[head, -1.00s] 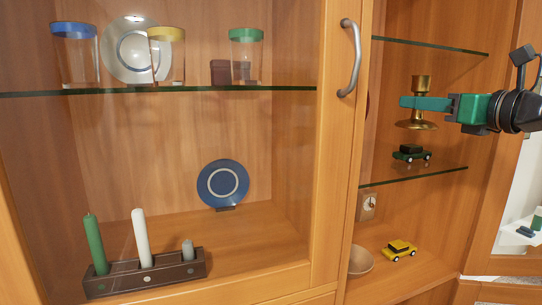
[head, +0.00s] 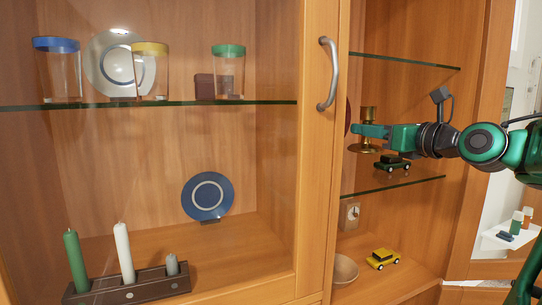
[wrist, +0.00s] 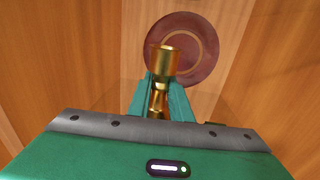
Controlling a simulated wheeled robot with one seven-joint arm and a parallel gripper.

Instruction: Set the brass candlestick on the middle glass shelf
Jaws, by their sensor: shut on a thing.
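The brass candlestick (head: 368,114) is upright in my gripper (head: 362,131), inside the open right bay of the cabinet. My gripper is shut around its stem; the base flares below the fingers. In the wrist view the candlestick (wrist: 164,62) stands between the green fingers, its cup toward the camera. The middle glass shelf (head: 410,184) is below it and shows mainly as a dark green front edge. The base appears above the shelf; I cannot tell whether it touches the glass.
A dark green toy car (head: 392,162) is on the middle shelf, close right of the candlestick's base. A dark red plate (wrist: 205,70) stands behind the candlestick. The upper glass shelf (head: 410,61) is overhead. A yellow car (head: 383,258) and a bowl (head: 345,269) are below.

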